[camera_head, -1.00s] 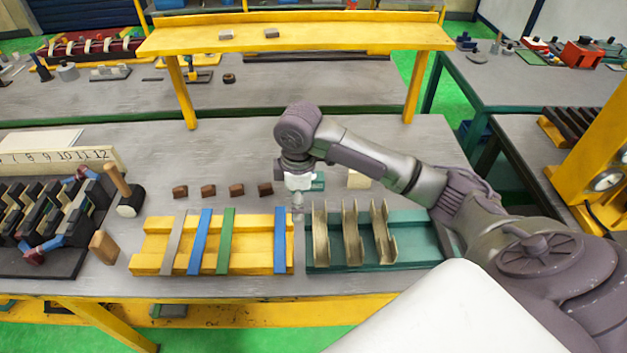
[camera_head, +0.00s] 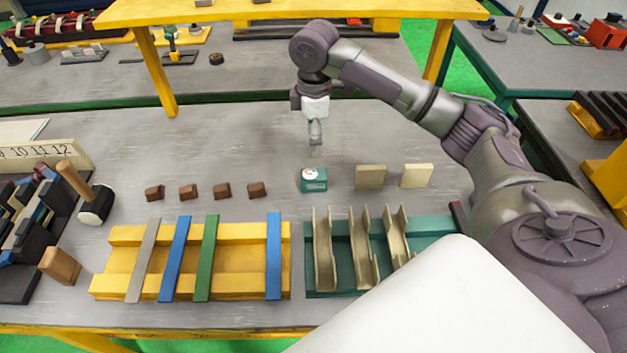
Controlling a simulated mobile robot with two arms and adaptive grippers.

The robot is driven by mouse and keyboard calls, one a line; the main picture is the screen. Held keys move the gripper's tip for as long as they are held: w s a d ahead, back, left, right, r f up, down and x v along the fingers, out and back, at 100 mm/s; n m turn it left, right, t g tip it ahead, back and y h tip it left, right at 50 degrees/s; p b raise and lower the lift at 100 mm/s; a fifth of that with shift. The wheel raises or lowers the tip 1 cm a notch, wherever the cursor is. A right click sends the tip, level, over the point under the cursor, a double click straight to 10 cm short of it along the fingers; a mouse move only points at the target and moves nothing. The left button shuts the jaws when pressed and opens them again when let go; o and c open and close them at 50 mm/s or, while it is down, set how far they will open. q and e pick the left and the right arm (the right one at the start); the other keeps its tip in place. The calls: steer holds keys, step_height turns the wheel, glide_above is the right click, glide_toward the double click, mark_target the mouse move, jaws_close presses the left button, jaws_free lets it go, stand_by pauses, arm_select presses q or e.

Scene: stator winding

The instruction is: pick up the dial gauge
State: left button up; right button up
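The dial gauge (camera_head: 313,183) is a small teal block with a round white dial on top. It stands on the grey bench just behind the teal tray, right of a row of brown blocks. My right gripper (camera_head: 315,141) is above and behind the gauge in the picture, apart from it and pointing down. Its fingers look narrow from this side, so I cannot tell if they are open or shut. No object shows in it. My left gripper is not in view.
A yellow tray (camera_head: 115,282) with coloured strips and a teal tray (camera_head: 342,286) with bent tan channels are in front. Brown blocks (camera_head: 222,190) and tan blocks (camera_head: 371,177) flank the gauge. A mallet (camera_head: 95,205) lies left. A yellow shelf (camera_head: 290,14) spans the back.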

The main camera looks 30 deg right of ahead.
mark_target(314, 174)
steer(key=f, duration=0.6)
steer(key=f+p, duration=0.1)
steer(key=f, duration=0.2)
steer(key=shift+w+d, duration=0.2)
steer(key=shift+w, duration=0.1)
steer(key=shift+f, duration=0.3)
step_height(314, 174, down, 4)
steer(key=shift+f+p, duration=0.1)
steer(key=shift+p, duration=0.6)
steer(key=shift+f, duration=0.5)
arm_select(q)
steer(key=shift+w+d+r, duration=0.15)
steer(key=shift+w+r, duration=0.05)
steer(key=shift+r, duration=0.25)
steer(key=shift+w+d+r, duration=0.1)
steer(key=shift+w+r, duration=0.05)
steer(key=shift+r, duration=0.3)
arm_select(e)
steer(key=c, duration=1.2)
